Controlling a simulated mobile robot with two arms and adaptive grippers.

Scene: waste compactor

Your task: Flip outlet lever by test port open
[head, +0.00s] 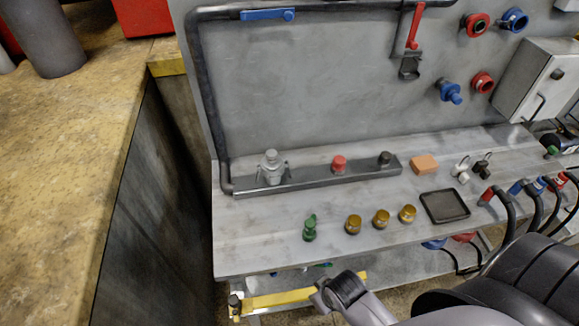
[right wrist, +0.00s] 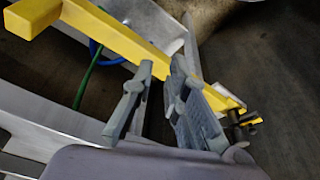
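A red lever (head: 414,26) stands upright on the dark pipe at the top of the grey panel, with a grey port-like fitting (head: 409,66) just below it. A blue lever (head: 267,15) lies along the same pipe at the upper left. I cannot tell which is the outlet lever. In the right wrist view my right gripper (right wrist: 162,68) is open, with an empty gap between its fingers. It is near a yellow bar (right wrist: 120,42), and I cannot tell whether it touches it. My right arm shows at the bottom of the head view, far below both levers. My left gripper is out of view.
A grey bench (head: 250,235) below the panel holds small fittings, several brass caps (head: 381,219) and a black tray (head: 445,206). Coloured couplings (head: 475,25) and a white box (head: 535,80) are at the right. A brown counter (head: 70,170) bounds the left.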

